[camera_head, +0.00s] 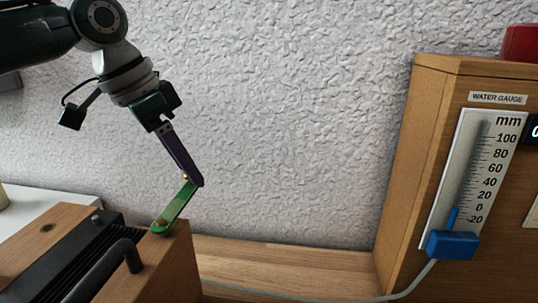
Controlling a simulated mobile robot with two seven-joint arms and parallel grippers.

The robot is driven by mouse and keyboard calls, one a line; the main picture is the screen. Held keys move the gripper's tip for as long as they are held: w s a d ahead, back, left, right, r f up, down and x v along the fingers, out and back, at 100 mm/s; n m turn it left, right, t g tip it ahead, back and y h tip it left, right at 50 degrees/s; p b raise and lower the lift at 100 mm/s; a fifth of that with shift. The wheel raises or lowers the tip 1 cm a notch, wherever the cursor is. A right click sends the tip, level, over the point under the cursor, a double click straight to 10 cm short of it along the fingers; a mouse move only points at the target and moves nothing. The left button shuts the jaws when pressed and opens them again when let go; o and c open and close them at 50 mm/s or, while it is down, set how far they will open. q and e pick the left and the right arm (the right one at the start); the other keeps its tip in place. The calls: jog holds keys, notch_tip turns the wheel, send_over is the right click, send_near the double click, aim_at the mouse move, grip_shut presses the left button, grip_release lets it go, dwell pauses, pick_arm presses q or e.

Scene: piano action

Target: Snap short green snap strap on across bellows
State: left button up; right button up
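The short green snap strap (175,208) slants up from the top edge of the bellows' wooden board. Its lower end sits at a brass stud on that board, and its upper end is at my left fingertips. My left gripper (195,182) reaches down from the upper left, its dark purple fingers lined up as one and appearing shut on the strap's raised end. The bellows (178,262) lies at the lower left, with wooden boards and dark folds between them, partly cut off by the frame. My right gripper is not in view.
A black curved handle (110,268) stands on the bellows' near side. A wooden cabinet with a water gauge (480,165) and blue fitting (452,245) stands at the right. A pale tube (400,292) runs along the wooden bench (290,258). A textured wall is behind.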

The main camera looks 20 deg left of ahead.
pick_arm(q)
grip_shut()
dwell(1.2)
